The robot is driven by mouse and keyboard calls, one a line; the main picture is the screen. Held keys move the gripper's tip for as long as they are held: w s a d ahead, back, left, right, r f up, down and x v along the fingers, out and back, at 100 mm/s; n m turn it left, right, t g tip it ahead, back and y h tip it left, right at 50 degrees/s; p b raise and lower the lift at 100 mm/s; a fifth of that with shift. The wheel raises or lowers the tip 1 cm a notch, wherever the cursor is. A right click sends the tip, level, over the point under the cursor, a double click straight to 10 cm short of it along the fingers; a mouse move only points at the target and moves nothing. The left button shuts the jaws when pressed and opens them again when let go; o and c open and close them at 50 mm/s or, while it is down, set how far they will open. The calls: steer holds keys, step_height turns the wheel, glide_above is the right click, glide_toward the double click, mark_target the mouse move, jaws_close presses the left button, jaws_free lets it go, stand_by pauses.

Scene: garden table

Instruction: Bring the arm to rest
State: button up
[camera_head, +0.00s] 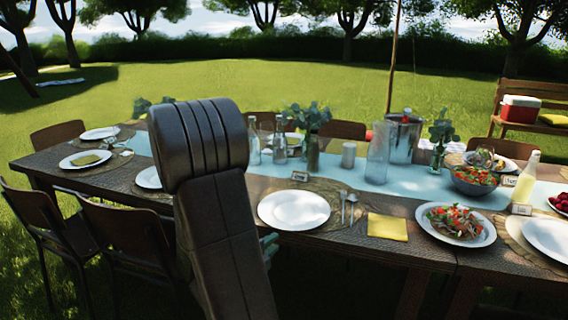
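My arm, dark and thick, rises in the middle left of the head view and bends over at its top. It stands in front of the garden table (425,247) and hides part of its near edge and some of the place settings. My gripper cannot be made out. A small greenish part shows beside the arm's right edge, low down, but I cannot tell what it is.
A white plate (293,210), a yellow napkin (387,227) and a salad plate (456,224) lie near the table's front edge. Bottles, a metal bucket (404,138) and a salad bowl (474,180) stand farther back. Chairs (128,238) line the near left side.

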glide_toward(297, 225)
steer(key=x, duration=0.4)
steer(key=shift+w+d, duration=0.1)
steer(key=shift+w, duration=0.05)
steer(key=r, duration=0.3)
steer(key=shift+w+d+r+p, duration=0.15)
steer(key=shift+w+r+p, duration=0.1)
steer(key=shift+w+p, duration=0.05)
